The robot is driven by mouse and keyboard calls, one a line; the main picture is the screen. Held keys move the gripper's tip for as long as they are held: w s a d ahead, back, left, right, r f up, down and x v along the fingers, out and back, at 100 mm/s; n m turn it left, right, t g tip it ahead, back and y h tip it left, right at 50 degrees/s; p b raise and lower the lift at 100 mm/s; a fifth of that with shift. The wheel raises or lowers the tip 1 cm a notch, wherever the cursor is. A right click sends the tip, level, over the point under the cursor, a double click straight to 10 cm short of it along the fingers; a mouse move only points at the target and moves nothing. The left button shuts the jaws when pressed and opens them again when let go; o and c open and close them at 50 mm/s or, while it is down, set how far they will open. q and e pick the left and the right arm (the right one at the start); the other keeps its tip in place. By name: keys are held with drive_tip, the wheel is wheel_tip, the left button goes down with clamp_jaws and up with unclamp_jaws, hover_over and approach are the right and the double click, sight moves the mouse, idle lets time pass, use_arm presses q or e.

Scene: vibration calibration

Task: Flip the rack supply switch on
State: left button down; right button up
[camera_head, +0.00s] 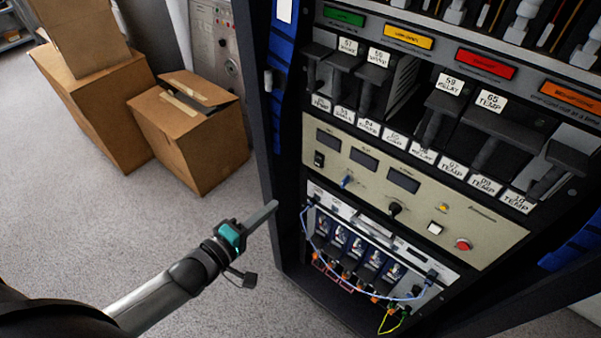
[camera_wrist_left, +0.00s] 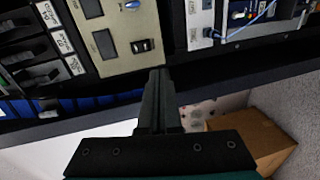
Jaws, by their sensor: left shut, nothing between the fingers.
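The beige supply panel (camera_head: 461,221) sits in the black rack and has several dark displays, knobs and buttons. A black rocker switch (camera_head: 319,159) is at its left end, below the first display. The same rocker switch (camera_wrist_left: 142,46) shows in the left wrist view, just beyond the fingertips; its on or off position is too small to tell. My left gripper (camera_head: 274,206) is shut and empty, left of the rack's front and lower than the switch. Its closed fingers (camera_wrist_left: 158,76) point toward the panel in the left wrist view. My right gripper is out of view.
A black rack post (camera_head: 264,165) stands between my left gripper and the panel in the head view. Modules with blue and yellow cables (camera_head: 357,262) are below the panel. Cardboard boxes (camera_head: 197,150) stand on the carpet at left; the floor before them is clear.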

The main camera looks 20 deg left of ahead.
use_arm(q)
drive_tip(key=shift+d+r+n, duration=0.2)
drive_tip(key=shift+r+n, duration=0.1)
drive_tip(key=shift+r, duration=0.7)
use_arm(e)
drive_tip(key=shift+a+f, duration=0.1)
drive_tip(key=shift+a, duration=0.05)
use_arm(q)
drive_tip(key=shift+w, duration=0.2)
drive_tip(key=b, duration=0.2)
approach(317, 165)
drive_tip(key=w, duration=0.1)
drive_tip(key=b+x, duration=0.1)
drive_tip(key=x, duration=0.4)
drive_tip(key=shift+d+f+b, duration=0.1)
drive_tip(key=shift+f+b, duration=0.1)
drive_tip(key=shift+b, duration=0.15)
drive_tip(key=shift+w+d, duration=0.2)
drive_tip(key=shift+w, duration=0.2)
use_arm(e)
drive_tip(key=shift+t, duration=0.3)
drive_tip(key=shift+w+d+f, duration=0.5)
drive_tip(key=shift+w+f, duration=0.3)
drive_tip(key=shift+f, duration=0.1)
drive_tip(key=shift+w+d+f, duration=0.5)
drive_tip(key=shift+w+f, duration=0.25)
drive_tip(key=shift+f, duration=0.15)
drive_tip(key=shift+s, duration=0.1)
